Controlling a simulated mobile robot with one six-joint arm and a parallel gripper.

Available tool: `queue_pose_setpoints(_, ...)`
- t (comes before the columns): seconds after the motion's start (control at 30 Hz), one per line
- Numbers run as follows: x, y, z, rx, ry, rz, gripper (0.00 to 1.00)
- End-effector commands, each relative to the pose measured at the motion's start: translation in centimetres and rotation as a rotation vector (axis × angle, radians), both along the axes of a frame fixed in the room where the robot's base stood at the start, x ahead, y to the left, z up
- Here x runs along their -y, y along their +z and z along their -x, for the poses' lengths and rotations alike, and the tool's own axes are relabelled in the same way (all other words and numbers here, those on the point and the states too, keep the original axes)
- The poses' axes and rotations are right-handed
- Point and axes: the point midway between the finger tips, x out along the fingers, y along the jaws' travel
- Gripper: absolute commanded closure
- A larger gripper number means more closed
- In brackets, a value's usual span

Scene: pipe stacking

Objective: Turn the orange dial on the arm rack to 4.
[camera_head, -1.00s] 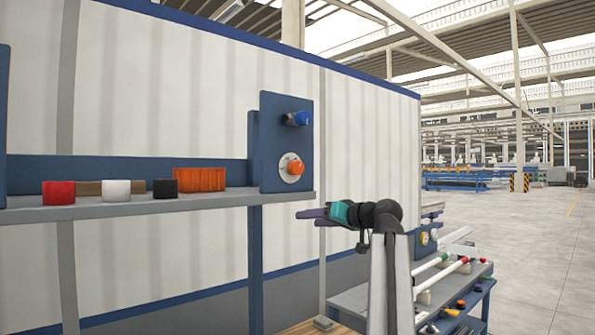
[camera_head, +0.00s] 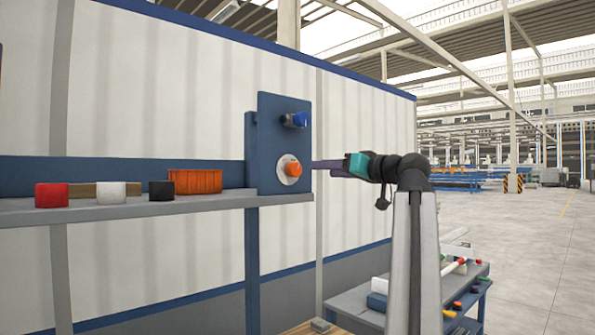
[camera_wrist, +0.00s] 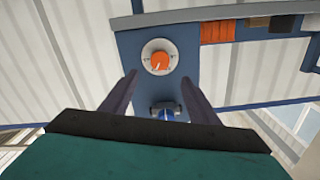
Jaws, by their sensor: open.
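The orange dial (camera_head: 293,169) sits on a round pale plate on the blue panel (camera_head: 268,140) at the right end of the rack shelf. In the wrist view the dial (camera_wrist: 159,62) is ahead of and between my fingertips, apart from them. The numbers on its plate are too small to read. A blue knob (camera_head: 295,120) is above the dial on the same panel; it also shows in the wrist view (camera_wrist: 166,113), low between the fingers. My gripper (camera_head: 318,164) is just right of the panel, at about the dial's height. In the wrist view my gripper (camera_wrist: 158,85) is open and empty.
The shelf (camera_head: 140,207) holds a red piece (camera_head: 51,195), a white piece (camera_head: 111,193), a black piece (camera_head: 162,191) and an orange bin (camera_head: 196,181). A lower bench (camera_head: 350,302) with pipes stands below right. Open floor lies at the right.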

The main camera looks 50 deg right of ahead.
Motion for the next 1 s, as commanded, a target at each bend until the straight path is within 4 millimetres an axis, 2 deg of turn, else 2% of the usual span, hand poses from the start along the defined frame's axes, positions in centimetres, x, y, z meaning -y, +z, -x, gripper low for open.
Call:
queue_pose_setpoints(0.27, 0.2, 0.2, -2.4, -0.001, 0.001, 0.000, 0.45)
queue_pose_setpoints(0.8, 0.8, 0.2, -10.0, -0.002, 0.000, -0.001, 0.45)
queue_pose_setpoints(1.0, 0.9, 0.2, -12.3, -0.001, -0.001, -0.001, 0.45)
